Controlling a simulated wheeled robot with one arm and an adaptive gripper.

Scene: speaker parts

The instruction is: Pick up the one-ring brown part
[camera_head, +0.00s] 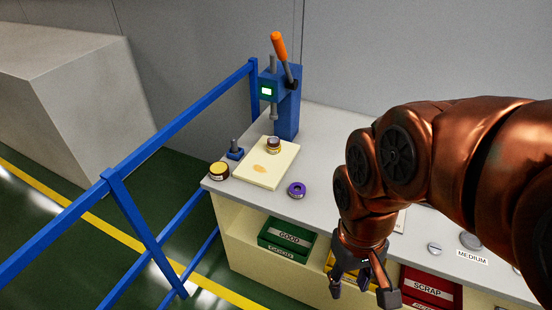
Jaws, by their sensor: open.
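A brown part (219,171) with a pale yellowish band lies near the left corner of the grey bench top. A second, smaller brown part (273,145) with pale bands stands on the cream board (283,173) below the press. Both are too small in the picture to count their rings surely. My gripper (362,291) hangs open and empty, pointing down in front of the bench's front edge. It is well to the right of both brown parts and nearer the camera.
A purple ring-shaped part (296,190) lies right of the board. A blue press (286,105) with an orange handle stands behind it. Green (287,238) and red (431,287) bins sit under the bench top. A blue rail (180,124) runs along the left.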

